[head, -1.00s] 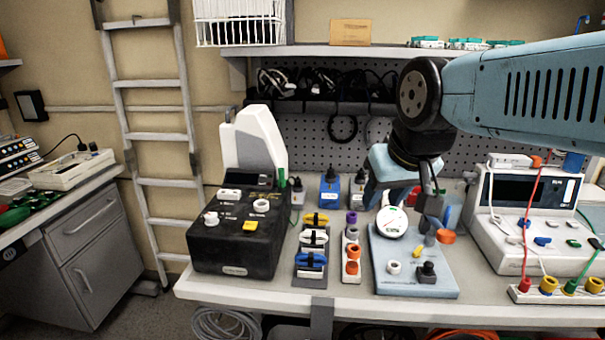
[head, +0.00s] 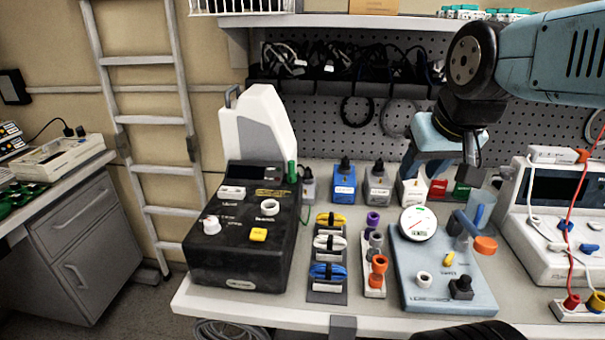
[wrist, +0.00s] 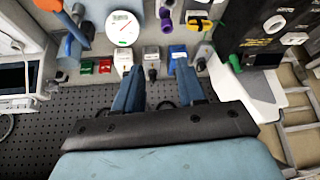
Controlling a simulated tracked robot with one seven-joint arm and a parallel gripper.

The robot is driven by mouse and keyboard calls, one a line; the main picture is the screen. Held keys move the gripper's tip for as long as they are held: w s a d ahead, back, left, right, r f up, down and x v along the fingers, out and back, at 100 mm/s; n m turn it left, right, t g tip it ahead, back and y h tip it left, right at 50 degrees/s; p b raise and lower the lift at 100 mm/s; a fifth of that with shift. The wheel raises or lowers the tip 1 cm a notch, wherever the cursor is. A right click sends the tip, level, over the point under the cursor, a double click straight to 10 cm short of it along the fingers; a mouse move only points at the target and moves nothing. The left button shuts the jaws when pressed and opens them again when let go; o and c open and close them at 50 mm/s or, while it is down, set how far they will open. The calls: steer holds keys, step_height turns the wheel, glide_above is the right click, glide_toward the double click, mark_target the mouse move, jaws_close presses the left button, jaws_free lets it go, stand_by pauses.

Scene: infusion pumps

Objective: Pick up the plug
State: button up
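Several plug-like pieces are in view, and I cannot tell which one the task means. A white strip holds purple, grey and orange round pieces; the lower orange one (head: 376,282) stands upright at its front. Boxes with black plug-like tops stand at the back: a blue box (head: 344,182) and a grey box (head: 378,184). My gripper (head: 443,172) hangs above the back of the bench, behind the dial board. In the wrist view my gripper (wrist: 158,88) has its two blue fingers apart with nothing held between them. The grey box (wrist: 151,54) shows beyond the gap.
The blue board (head: 440,290) carries a white dial (head: 418,223) and an orange-ended lever (head: 484,245). A black control box (head: 235,265) stands left, beside a rack of cable bundles (head: 328,290). A meter (head: 555,245) with a red lead stands right. A pegboard (head: 330,140) closes the back.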

steer(key=w, duration=0.4)
steer(key=n+y, duration=0.1)
steer(key=n, duration=0.1)
glide_above(308, 170)
steer(key=s+d, duration=0.1)
steer(key=s, duration=0.6)
step_height(308, 170, down, 11)
steer(key=shift+t, duration=0.4)
steer(key=x, duration=1.2)
steer(key=shift+w+d+f, duration=0.1)
steer(key=shift+w+f, duration=0.1)
steer(key=shift+f, duration=0.15)
steer(key=shift+c, duration=0.3)
jaws_close()
